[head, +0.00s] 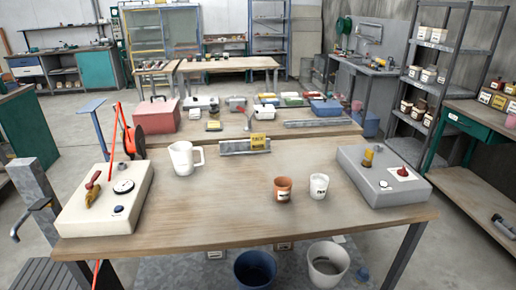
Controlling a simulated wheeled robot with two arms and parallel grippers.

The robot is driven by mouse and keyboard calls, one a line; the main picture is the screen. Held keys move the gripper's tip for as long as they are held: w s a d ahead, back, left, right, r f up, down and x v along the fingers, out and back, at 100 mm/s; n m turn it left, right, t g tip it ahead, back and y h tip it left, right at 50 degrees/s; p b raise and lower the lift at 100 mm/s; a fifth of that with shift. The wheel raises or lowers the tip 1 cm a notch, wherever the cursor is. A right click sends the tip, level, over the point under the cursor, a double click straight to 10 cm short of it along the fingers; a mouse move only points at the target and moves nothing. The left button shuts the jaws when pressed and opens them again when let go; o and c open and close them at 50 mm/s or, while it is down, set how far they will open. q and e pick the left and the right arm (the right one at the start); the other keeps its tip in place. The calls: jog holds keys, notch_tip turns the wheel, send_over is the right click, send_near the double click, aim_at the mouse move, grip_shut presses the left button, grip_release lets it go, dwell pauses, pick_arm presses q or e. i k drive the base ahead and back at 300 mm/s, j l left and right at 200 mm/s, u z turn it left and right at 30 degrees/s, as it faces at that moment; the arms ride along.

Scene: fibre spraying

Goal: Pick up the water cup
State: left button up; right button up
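Three vessels stand upright on the near wooden table (235,222). A white handled jug (182,160) stands left of centre, its handle to the right. A small orange-brown cup (282,191) and a small white cup (319,188) stand close together right of centre, both with dark, unreadable lettering. I cannot tell for sure which one is the water cup. None of the three is held. Neither of my grippers shows in the head view.
A cream box (105,205) with a dial sits at the table's left end, a grey box (385,180) at its right. Blue (255,270) and white (328,265) buckets stand below. The table's middle front is clear.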

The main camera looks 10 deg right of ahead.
aim_at(283, 185)
jog(key=k+l, duration=0.15)
jog(key=l, duration=0.2)
jog(key=k+l, duration=0.15)
jog(key=l, duration=0.15)
jog(key=k+l, duration=0.1)
jog(key=l, duration=0.25)
jog(key=k+l, duration=0.15)
jog(key=l, duration=0.2)
